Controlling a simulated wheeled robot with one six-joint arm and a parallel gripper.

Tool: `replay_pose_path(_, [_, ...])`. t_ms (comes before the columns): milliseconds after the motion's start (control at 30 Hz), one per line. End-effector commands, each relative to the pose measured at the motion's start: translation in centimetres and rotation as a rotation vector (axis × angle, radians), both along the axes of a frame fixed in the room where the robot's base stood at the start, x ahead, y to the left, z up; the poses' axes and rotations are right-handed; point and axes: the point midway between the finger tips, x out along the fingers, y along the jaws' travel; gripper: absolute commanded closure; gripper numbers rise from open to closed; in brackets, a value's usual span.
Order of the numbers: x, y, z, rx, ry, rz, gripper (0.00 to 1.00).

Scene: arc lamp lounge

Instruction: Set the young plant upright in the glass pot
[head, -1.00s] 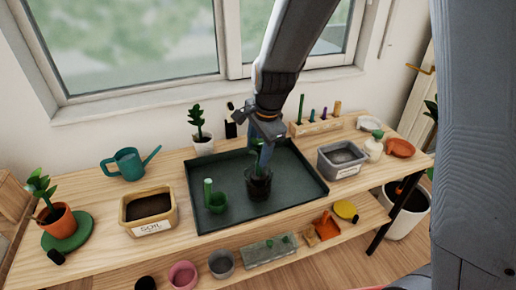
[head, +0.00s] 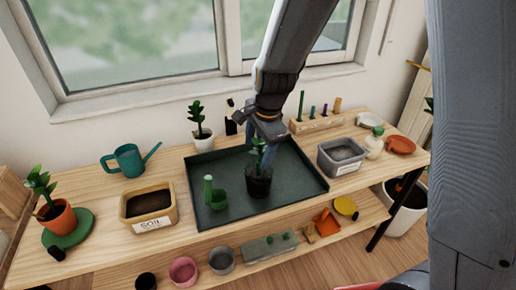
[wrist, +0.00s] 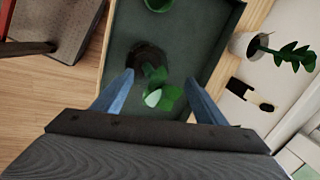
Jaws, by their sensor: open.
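The young plant (head: 257,154), with green leaves, stands about upright in the glass pot (head: 258,184), which looks dark inside and sits on the green tray (head: 300,196). In the wrist view the leaves (wrist: 163,95) lie between the fingertips, and the dark pot (wrist: 148,58) shows beyond them. My gripper (head: 266,152) is open just above the pot, its blue fingers apart on either side of the leaves. I see a gap between each finger and the leaves in the wrist view. The stem's base is hidden.
A green cup-like holder (head: 218,200) stands left of the pot on the tray. The soil bin (head: 175,212) is left of the tray and a grey bin (head: 322,164) right of it. A white-potted plant (head: 203,140) stands behind. The tray's right part is clear.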

Motion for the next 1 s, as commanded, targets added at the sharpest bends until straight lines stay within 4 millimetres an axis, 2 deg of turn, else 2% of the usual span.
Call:
replay_pose_path(133, [0.0,0.0,0.3,0.0,-0.001,0.0,0.34])
replay_pose_path(267, [0.0,0.0,1.6,0.001,-0.002,-0.001,0.34])
replay_pose_path(800, [-2.1,-1.1,10.4,0.001,-0.004,0.001,0.34])
replay_pose_path(1000, [-2.6,-1.4,12.2,0.0,-0.001,0.0,0.34])
